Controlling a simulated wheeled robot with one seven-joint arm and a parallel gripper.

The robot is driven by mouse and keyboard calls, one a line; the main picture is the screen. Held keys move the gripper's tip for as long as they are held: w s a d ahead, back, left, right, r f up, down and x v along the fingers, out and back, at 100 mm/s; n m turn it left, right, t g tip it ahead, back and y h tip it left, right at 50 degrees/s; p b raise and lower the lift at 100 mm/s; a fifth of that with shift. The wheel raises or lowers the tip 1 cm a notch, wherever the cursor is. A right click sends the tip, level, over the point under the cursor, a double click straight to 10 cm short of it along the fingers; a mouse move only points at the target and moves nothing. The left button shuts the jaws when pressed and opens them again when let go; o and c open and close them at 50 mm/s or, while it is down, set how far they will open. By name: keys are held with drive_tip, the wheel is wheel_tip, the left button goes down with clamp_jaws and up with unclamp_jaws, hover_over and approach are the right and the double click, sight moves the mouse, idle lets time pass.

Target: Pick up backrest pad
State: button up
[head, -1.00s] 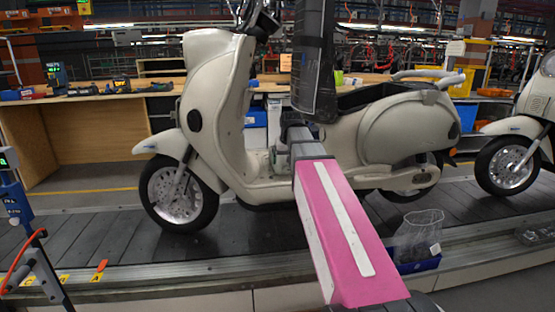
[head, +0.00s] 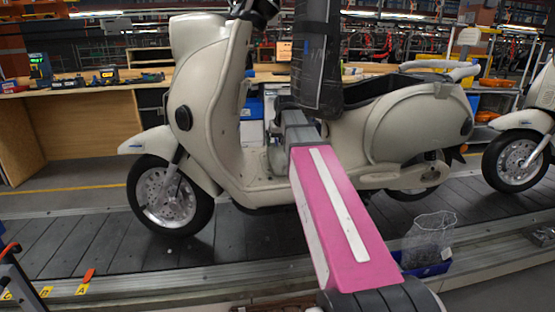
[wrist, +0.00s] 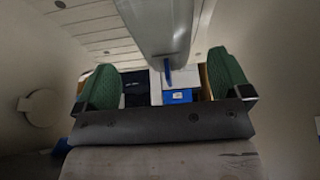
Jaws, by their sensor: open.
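I cannot make out a backrest pad for certain in either view. My gripper (wrist: 165,68) shows in the wrist view with its two green fingertips wide apart. Nothing is held between them. Beyond the gap are a grey rounded part (wrist: 167,28), a blue box (wrist: 178,96) and a dark item (wrist: 136,90). Pale, blurred surfaces fill both sides of that view. In the head view the gripper is hidden, and my pink arm link reaches toward the middle of a cream scooter (head: 215,120).
The scooter stands on the dark slat conveyor (head: 90,235), with a second scooter (head: 520,150) behind it at right. A blue bin (head: 430,268) with a mesh basket (head: 428,238) sits at the near edge. A wooden bench (head: 85,130) with tools stands behind.

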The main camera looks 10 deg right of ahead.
sight(277, 147)
drive_tip(key=shift+x, duration=3.7)
drive_tip(key=shift+w+a+r, duration=0.1)
drive_tip(key=shift+a, duration=0.05)
drive_tip(key=c, duration=1.2)
drive_tip(key=shift+r, duration=0.2)
drive_tip(key=shift+r, duration=1.95)
drive_tip(key=s+a+r, duration=0.4)
drive_tip(key=s+a, duration=0.1)
drive_tip(key=s+a+r, duration=0.2)
drive_tip(key=s+a, duration=0.1)
drive_tip(key=shift+s+a+r, duration=0.1)
drive_tip(key=shift+a+r, duration=0.05)
drive_tip(key=shift+r, duration=0.2)
